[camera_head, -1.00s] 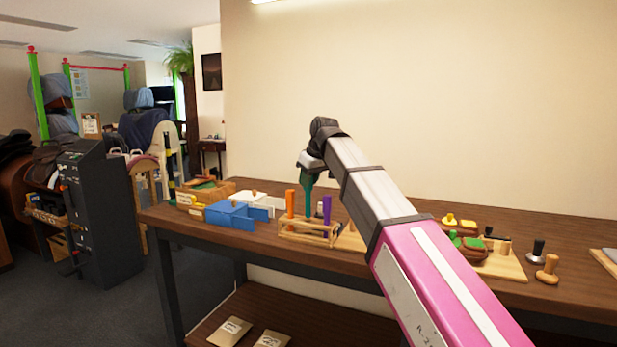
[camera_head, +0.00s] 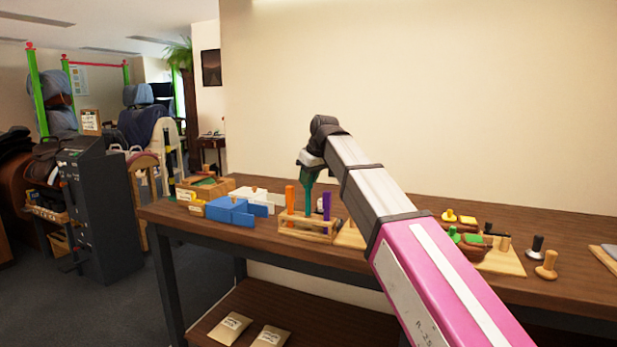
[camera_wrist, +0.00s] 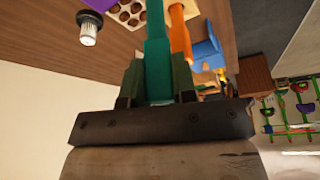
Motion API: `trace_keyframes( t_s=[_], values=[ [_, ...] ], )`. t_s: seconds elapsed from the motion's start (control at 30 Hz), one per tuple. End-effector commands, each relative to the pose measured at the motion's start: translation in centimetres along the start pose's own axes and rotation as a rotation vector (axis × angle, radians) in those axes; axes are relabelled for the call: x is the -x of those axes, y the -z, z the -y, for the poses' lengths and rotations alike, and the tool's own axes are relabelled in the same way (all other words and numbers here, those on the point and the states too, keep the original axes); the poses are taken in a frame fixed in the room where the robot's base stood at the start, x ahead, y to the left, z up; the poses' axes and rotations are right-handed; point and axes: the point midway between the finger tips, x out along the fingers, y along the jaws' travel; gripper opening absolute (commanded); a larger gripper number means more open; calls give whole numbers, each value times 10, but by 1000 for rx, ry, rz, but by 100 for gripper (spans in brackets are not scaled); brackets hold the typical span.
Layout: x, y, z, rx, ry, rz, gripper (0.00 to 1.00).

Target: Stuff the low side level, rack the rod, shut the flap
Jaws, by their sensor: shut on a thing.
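My gripper (camera_head: 311,170) is shut on a teal rod (camera_head: 308,195), held upright over the wooden rack (camera_head: 290,232). The rod (camera_wrist: 157,50) also shows between my fingers (camera_wrist: 157,78) in the wrist view. Its lower end is near the rack's top; I cannot tell whether it is inside a slot. An orange rod (camera_head: 289,198) and a purple rod (camera_head: 326,207) stand in the rack on either side. A blue box (camera_head: 228,207) with a flap standing out and a white box (camera_head: 249,194) are left of the rack. A brown saddle piece (camera_head: 474,250) bears a green pad (camera_head: 473,241).
Yellow pieces (camera_head: 467,220) lie behind the green pad. A dark-handled stamp (camera_head: 537,246) and a wooden knob (camera_head: 547,266) stand at the right. A wooden bin (camera_head: 206,190) is at the table's left end. Packets (camera_head: 229,328) lie on the lower shelf. My arm hides the table's middle.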

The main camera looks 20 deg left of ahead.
Motion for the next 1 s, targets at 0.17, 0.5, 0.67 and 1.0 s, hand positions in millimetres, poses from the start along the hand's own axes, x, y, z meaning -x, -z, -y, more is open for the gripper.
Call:
trace_keyframes(
  t_s=[0.17,0.5,0.67,1.0],
  values=[
    [-5,-2,0,0,0,0,8],
    [-15,-7,0,0,0,1,8],
    [-19,-8,0,0,0,1,8],
    [-28,-12,0,0,0,0,8]
  ],
)
